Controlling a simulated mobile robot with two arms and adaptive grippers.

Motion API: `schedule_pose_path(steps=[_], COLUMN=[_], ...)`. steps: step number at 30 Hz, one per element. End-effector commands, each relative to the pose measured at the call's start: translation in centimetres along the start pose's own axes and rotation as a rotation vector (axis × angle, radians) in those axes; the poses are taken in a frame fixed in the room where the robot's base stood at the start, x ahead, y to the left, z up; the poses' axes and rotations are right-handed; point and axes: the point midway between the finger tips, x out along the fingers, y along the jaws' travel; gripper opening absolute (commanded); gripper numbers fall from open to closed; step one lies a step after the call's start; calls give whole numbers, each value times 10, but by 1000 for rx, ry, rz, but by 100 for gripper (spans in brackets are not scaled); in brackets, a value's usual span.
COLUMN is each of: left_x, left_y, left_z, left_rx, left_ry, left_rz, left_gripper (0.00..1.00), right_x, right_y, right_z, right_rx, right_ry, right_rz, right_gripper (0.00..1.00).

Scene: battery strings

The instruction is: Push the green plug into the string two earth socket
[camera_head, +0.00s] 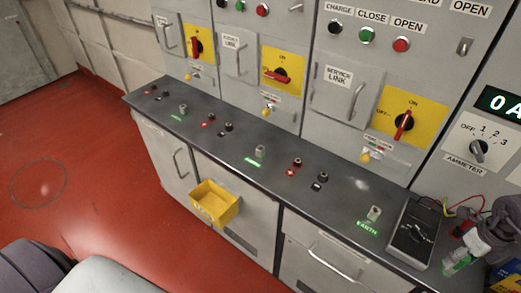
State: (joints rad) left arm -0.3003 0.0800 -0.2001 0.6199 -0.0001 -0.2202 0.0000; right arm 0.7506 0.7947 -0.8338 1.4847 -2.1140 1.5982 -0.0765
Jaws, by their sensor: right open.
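A row of three grey earth sockets with green labels runs along the dark bench top. The middle earth socket (260,151) is probably string two's; its string number is not readable. It is upright, and I see no plug in it. My right gripper (478,242) is open at the right edge, beside the meter and well away from the middle socket. A small green and white thing (455,263) is near its fingers; I cannot tell whether it is the green plug or whether they touch it. My left gripper is not in view.
A black meter (410,236) with red and yellow leads lies at the right end of the bench top (335,195). Red and black terminals (297,163) stand between the earth sockets. Switch panels rise behind. A yellow bin (214,203) hangs on the cabinet front.

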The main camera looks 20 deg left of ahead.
Motion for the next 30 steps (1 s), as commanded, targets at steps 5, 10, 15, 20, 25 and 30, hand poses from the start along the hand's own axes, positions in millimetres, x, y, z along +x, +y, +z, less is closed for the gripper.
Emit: schedule_pose_path(steps=[5,10,15,20,25,30], left_x=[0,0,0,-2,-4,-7], left_y=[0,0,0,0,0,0], left_z=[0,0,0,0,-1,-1], left_rx=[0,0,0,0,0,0], left_ry=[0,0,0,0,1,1], left_rz=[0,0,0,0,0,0], left_gripper=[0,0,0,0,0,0], right_x=[0,0,-1,-3,-7,-12], right_y=[0,0,0,0,0,0], right_z=[0,0,0,0,0,0], right_rx=[0,0,0,0,0,0], right_ry=[0,0,0,0,-1,-1], right_rz=[0,0,0,0,-1,-1], right_gripper=[35,6,0,0,0,0])
